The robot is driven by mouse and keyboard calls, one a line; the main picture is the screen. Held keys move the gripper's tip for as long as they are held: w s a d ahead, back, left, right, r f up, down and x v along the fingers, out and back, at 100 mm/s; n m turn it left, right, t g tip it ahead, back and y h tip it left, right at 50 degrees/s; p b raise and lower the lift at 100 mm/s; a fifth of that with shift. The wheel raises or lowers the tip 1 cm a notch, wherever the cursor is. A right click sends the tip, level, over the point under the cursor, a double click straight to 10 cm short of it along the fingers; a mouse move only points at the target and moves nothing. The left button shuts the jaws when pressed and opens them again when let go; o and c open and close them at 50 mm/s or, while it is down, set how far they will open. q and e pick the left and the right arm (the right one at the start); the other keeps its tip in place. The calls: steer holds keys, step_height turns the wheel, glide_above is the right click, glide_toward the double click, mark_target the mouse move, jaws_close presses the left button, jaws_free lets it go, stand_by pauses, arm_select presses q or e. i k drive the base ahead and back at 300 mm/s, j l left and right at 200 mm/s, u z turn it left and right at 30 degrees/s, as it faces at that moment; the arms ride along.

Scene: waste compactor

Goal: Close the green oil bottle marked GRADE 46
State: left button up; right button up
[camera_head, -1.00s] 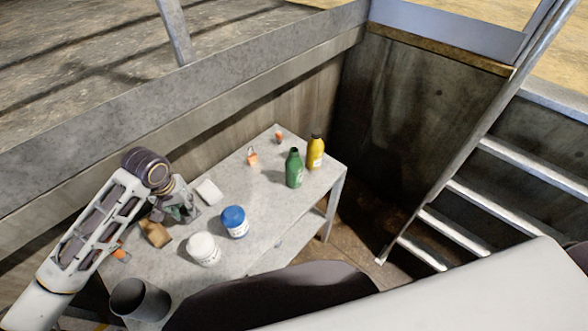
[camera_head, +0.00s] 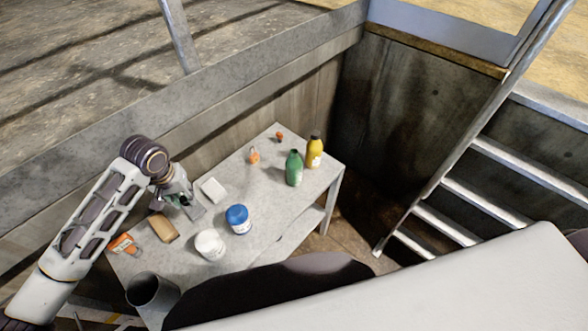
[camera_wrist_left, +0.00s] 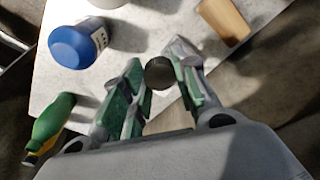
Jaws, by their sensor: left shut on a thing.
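The green oil bottle (camera_head: 294,168) stands upright near the far right end of the table; its GRADE 46 mark is too small to read. It also shows at the left of the left wrist view (camera_wrist_left: 50,122). My left gripper (camera_head: 193,208) is over the left part of the table, well to the left of the bottle. In the left wrist view, my left gripper (camera_wrist_left: 160,66) is shut on a small dark round cap (camera_wrist_left: 160,74). My right gripper is out of view.
A yellow bottle (camera_head: 314,152) stands just behind the green one. A blue-lidded jar (camera_head: 238,219) and a white jar (camera_head: 209,244) stand mid-table. A white block (camera_head: 213,190), brown block (camera_head: 163,228) and dark cup (camera_head: 150,290) are nearby. The table between gripper and bottle is largely clear.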

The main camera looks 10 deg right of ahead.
mark_target(293, 164)
steer(key=k+l+u, duration=0.2)
steer(key=k, duration=0.25)
steer(key=k+l+u, duration=0.2)
steer(key=k, duration=0.3)
steer(key=l, duration=0.1)
